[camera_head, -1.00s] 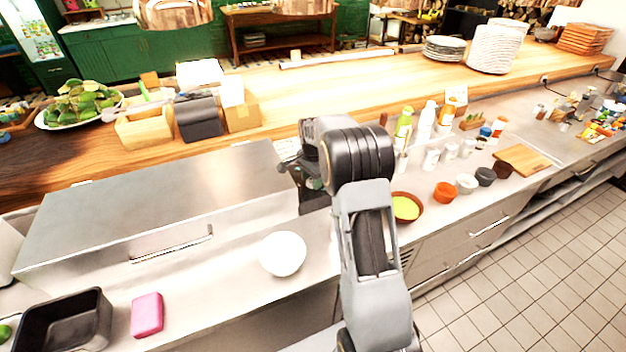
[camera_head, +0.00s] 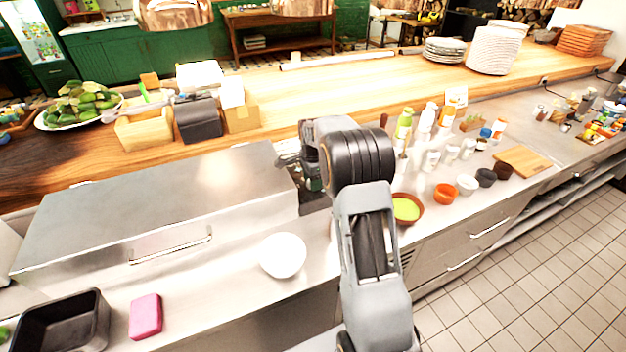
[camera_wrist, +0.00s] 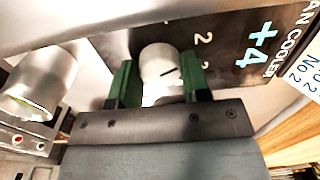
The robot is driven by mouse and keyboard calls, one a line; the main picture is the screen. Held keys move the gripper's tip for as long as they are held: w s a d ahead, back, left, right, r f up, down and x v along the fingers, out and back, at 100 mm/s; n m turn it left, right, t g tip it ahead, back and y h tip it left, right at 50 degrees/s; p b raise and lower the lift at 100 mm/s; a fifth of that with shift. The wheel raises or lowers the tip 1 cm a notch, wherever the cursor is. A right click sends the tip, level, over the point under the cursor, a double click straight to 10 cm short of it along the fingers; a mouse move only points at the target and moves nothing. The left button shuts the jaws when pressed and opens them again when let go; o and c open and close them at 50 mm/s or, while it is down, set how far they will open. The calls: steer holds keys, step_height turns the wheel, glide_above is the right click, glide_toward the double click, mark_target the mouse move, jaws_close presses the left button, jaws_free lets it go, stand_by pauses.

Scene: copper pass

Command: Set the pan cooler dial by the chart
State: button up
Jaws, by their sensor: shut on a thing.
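The pan cooler dial (camera_wrist: 160,64) is a round white knob with a dark pointer line, in the wrist view. My gripper (camera_wrist: 160,88) has its two green fingers shut on the dial's sides. Behind it is a dark panel (camera_wrist: 222,42) with "2" marks, a large light-blue "+4" and part of the words "PAN COOLER". A white card (camera_wrist: 303,78) with "No 2" in blue is partly in view at the right edge. In the head view my arm hides the dial, and my gripper (camera_head: 290,160) shows only partly at the cooler's right end.
The steel cooler (camera_head: 150,205) has a front handle. A white bowl (camera_head: 283,255), pink sponge (camera_head: 146,316) and black pan (camera_head: 60,322) are on the counter. A yellow-green bowl (camera_head: 406,208) stands right of my arm. A metal cylinder (camera_wrist: 40,82) is left in the wrist view.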

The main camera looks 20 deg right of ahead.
steer(key=o, duration=0.9)
step_height(320, 180, up, 14)
steer(key=shift+b, duration=0.45)
steer(key=s+a+f+n+t, duration=0.1)
steer(key=s+a+n, duration=0.2)
steer(key=s+n, duration=0.3)
steer(key=s+a+f+n+t, duration=0.1)
steer(key=s+a+n, duration=0.3)
steer(key=s, duration=0.7)
steer(key=s+a+f+n+t, duration=0.1)
steer(key=s+a+n, duration=0.3)
steer(key=s+n, duration=0.4)
steer(key=shift+s+t, duration=0.6)
steer(key=shift+s, duration=0.1)
